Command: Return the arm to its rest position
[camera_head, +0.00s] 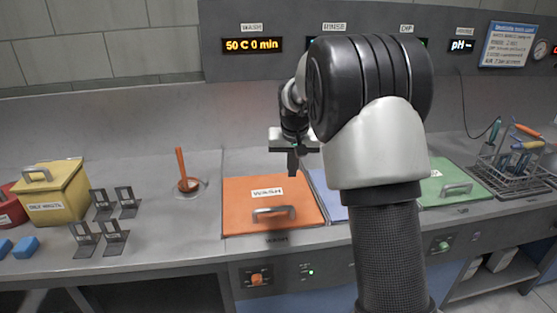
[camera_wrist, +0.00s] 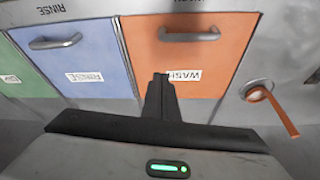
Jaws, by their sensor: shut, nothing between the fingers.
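My gripper (camera_head: 292,160) is raised over the back part of the orange WASH lid (camera_head: 240,200) in the head view. Its fingers are shut together and hold nothing. In the wrist view the shut fingers (camera_wrist: 161,95) show against the lower edge of the orange lid (camera_wrist: 190,55). My arm's large links stand in front of the middle of the bench and hide part of the blue RINSE lid (camera_head: 328,196). The blue lid shows whole in the wrist view (camera_wrist: 80,60). All visible lids look shut.
A green lid (camera_head: 445,175) lies right of my arm. A wire rack with tools (camera_head: 515,165) stands at far right. At left are a yellow bin (camera_head: 55,195), dark metal stands (camera_head: 115,240), blue blocks (camera_head: 25,247) and an orange-handled ladle (camera_head: 183,170). A display panel overhangs the bench behind.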

